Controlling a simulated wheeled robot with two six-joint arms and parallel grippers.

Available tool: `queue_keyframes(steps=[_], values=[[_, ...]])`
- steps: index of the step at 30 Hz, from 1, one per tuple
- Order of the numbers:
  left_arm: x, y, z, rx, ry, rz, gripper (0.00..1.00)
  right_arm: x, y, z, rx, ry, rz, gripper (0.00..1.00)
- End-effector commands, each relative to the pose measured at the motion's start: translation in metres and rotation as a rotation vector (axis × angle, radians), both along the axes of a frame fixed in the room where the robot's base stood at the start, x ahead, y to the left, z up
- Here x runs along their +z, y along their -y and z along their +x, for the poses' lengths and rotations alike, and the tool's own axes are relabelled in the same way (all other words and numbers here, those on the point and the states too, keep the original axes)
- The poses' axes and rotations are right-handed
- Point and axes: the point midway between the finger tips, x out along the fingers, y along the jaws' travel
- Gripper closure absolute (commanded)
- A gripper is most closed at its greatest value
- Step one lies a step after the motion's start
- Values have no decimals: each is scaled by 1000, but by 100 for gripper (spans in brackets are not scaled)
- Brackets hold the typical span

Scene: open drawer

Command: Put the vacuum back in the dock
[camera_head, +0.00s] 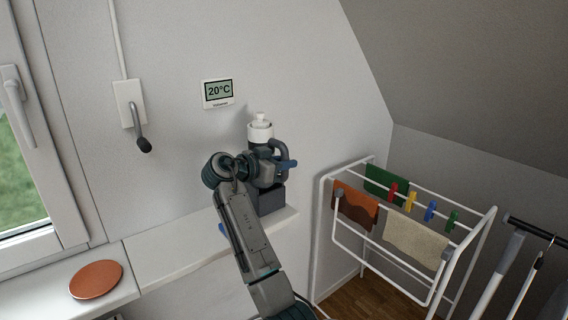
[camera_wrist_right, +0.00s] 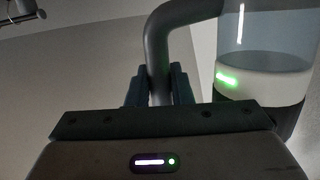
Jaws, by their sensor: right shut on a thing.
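The vacuum (camera_head: 260,133) has a white top and a grey curved handle. It stands upright over a dark block, which looks like the dock (camera_head: 270,196), on the white ledge. My right arm and gripper hide its lower part, so I cannot tell whether it sits in the dock. My right gripper (camera_head: 275,163) is shut on the handle. In the right wrist view the fingers (camera_wrist_right: 158,85) close around the grey handle. The vacuum's clear body (camera_wrist_right: 265,75) there has a pale band with a green light. My left gripper is not in view.
A white ledge (camera_head: 180,255) runs below the window (camera_head: 25,160), with a round orange-brown disc (camera_head: 96,279) on it. A white drying rack (camera_head: 400,262) with cloths and pegs stands at the right.

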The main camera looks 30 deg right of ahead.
Motion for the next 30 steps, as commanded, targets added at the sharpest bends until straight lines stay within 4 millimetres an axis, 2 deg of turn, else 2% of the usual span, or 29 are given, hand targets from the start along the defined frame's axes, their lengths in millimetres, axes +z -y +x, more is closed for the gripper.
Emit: queue_keyframes(steps=[14, 29, 30], values=[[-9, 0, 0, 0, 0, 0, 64, -5, 0, 0, 0, 6, -2, 100], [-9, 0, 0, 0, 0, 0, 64, -4, 0, 0, 0, 6, -2, 100], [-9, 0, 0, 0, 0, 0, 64, -4, 0, 0, 0, 6, -2, 74]])
